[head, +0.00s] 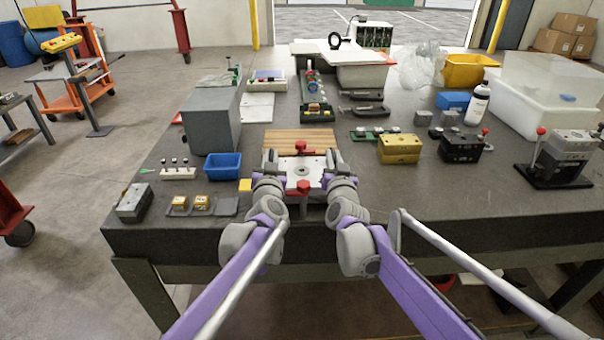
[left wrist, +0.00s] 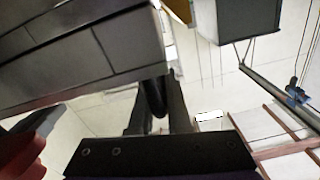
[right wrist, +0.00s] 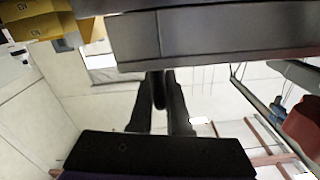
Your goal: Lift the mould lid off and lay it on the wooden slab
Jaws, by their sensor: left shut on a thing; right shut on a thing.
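The mould lid (head: 318,168), a pale metal plate with a central ring and red knobs at its far and near edges, is between my two grippers in the head view. My left gripper (head: 268,168) is shut at its left side, and my right gripper (head: 338,168) at its right side. In the left wrist view (left wrist: 158,98) and right wrist view (right wrist: 159,90) the fingers close on a dark piece beside a grey metal block. The striped wooden slab (head: 300,136) lies just beyond the lid, its near part hidden. Whether the lid touches anything beneath is unclear.
A grey box (head: 212,120) and a blue bin (head: 223,166) stand left of the lid. A yellow block (head: 399,148) and a black block (head: 460,148) stand to the right. The dark bench (head: 420,205) is clear at its front right.

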